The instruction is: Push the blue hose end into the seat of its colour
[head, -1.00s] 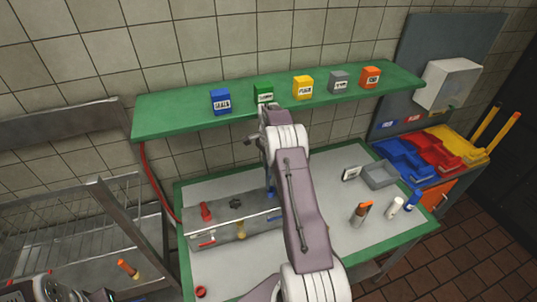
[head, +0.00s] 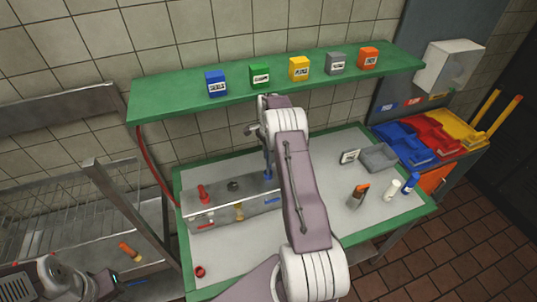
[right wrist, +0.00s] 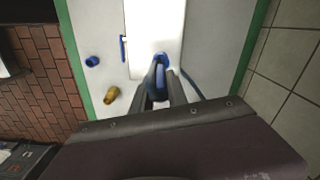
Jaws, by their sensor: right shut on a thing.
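The metal box (head: 222,212) stands on the table, with a red fitting (head: 203,194) upright at its left end and a grey fitting (head: 233,186) near the middle of its top. My right gripper (right wrist: 160,92) points down over the box's right part, shut on the blue hose end (right wrist: 158,82). Blue also shows below the gripper in the head view (head: 268,174). A blue round part (right wrist: 162,60), which looks like the blue seat, is right at the hose end's tip; whether they touch or the end is inside cannot be told. My left arm is at the lower left; its fingertips are not clear.
A green shelf (head: 160,99) with several coloured boxes runs above the table (head: 230,268). A red ring (head: 200,271) lies at the front left. A grey tray (head: 379,157), an orange-topped item (head: 358,196) and small bottles stand at the right. Coloured bins (head: 400,150) are beyond.

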